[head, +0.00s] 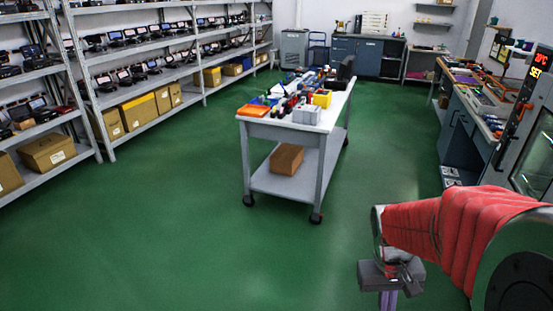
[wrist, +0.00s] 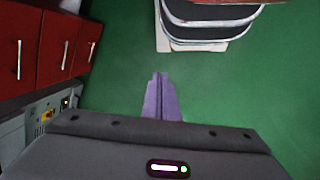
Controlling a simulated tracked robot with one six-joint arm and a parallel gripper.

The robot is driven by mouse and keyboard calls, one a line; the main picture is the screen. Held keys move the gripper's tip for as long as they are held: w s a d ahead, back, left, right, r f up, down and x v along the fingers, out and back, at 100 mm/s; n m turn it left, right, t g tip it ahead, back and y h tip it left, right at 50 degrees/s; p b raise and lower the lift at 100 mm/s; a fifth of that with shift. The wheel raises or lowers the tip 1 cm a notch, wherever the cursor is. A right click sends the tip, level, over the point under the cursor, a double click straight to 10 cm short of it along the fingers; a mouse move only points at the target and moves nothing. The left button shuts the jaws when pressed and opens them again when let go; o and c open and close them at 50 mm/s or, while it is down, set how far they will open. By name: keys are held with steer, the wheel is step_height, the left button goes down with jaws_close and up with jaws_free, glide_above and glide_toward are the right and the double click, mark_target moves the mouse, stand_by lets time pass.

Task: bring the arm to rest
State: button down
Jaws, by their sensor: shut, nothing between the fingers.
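My arm, in a red ribbed sleeve, reaches in from the lower right of the head view. My gripper (head: 388,300) hangs at its end, pointing down, with its purple fingers partly cut off by the bottom edge. In the wrist view my gripper (wrist: 161,95) shows its two purple fingers together, with nothing between them. Green floor lies beyond the fingertips.
A wheeled cart (head: 262,131) with tools and bins on top stands ahead, a brown box (head: 286,158) on its lower shelf. Shelving (head: 75,107) lines the left. A workbench (head: 457,140) stands right. Red drawers (wrist: 52,48) show in the wrist view. Green floor is clear left of centre.

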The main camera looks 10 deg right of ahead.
steer(key=s+a+r+n+t+y, duration=0.1)
steer(key=s+a+r+n+t, duration=0.1)
steer(key=a+r+t, duration=0.5)
steer(key=a+r, duration=0.6)
steer(key=r, duration=0.2)
steer(key=shift+s+a+r, duration=0.2)
steer(key=shift+r, duration=0.05)
stand_by(0.5)
